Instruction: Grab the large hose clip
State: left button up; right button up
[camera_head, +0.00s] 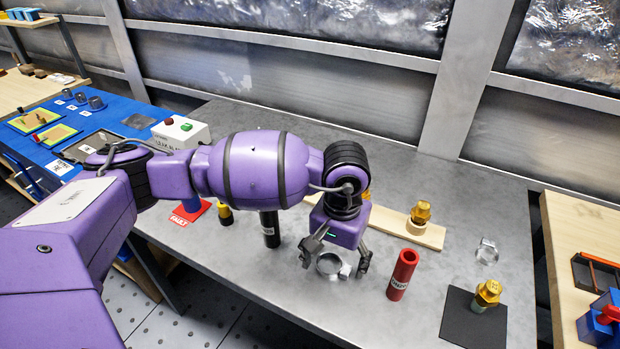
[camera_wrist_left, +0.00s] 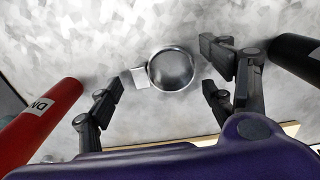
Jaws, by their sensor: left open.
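The large hose clip (camera_head: 320,268) is a silvery metal ring lying on the grey bench. It also shows in the left wrist view (camera_wrist_left: 151,72), with a small pale block on one side of the ring. My left gripper (camera_head: 334,266) is open and empty, its fingers spread on either side of the clip. In the left wrist view the clip lies beyond and between the fingertips, with no visible contact. I cannot tell the exact height of the fingers above the bench. A smaller silvery clip (camera_head: 487,252) lies farther right. My right gripper is not in view.
A red cylinder (camera_head: 401,276) stands right of the gripper and a black one (camera_head: 270,230) to its left. A wooden strip (camera_head: 432,238) with brass fittings lies behind. A dark mat (camera_head: 458,322) holds another brass fitting (camera_head: 488,293). The bench in front of the clip is clear.

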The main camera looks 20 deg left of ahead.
pick_arm(q)
jog(key=shift+f, duration=0.35)
jog(key=shift+c, duration=0.4)
jog(key=c, duration=1)
jog(key=shift+w+r, duration=0.1)
jog(key=shift+r, duration=0.05)
